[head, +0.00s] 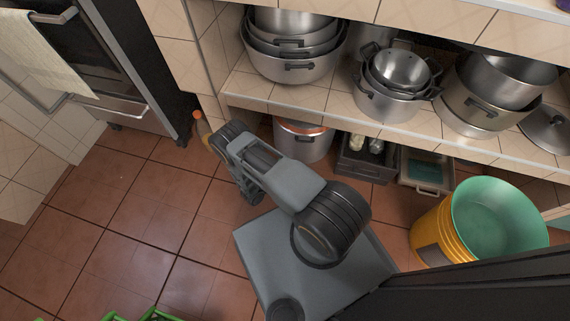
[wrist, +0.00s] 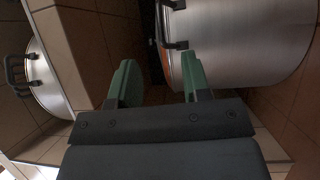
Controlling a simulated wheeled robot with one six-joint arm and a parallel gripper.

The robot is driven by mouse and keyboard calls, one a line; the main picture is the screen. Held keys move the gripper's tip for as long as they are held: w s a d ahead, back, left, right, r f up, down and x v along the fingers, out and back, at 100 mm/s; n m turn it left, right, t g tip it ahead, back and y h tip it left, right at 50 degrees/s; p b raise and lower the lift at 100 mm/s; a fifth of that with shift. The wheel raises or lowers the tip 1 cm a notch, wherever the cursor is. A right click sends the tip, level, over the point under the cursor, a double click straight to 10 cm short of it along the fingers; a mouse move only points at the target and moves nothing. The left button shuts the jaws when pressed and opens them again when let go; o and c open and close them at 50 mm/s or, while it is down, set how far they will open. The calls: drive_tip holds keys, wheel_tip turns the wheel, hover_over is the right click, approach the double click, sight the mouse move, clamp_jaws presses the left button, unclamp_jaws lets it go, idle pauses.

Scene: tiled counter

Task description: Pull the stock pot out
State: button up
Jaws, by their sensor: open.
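The stock pot (head: 303,145) is a large steel pot with an orange-red band near its top. It stands on the floor under the tiled shelf, partly behind my arm in the head view. In the wrist view its steel wall (wrist: 250,45) fills the upper right, with a black side handle (wrist: 165,25) on its left. My gripper (wrist: 158,80) is open, its two green fingers apart with nothing between them. The handle is just beyond the fingertips; I see no grip on it. In the head view the fingers are hidden by my arm.
The tiled shelf (head: 285,97) above holds several steel pots. Right of the stock pot are a dark crate (head: 365,165), a tray (head: 428,172) and a yellow bucket (head: 432,232) with a green basin (head: 500,215). An orange bottle (head: 202,128) stands left.

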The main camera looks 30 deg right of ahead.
drive_tip(key=shift+d, duration=0.15)
drive_tip(key=b+x, duration=0.3)
drive_tip(key=x, duration=1)
drive_tip(key=shift+w+d, duration=0.1)
drive_tip(key=shift+d, duration=0.2)
drive_tip(key=shift+c, duration=0.4)
drive_tip(key=shift+r, duration=0.1)
clamp_jaws()
idle(0.6)
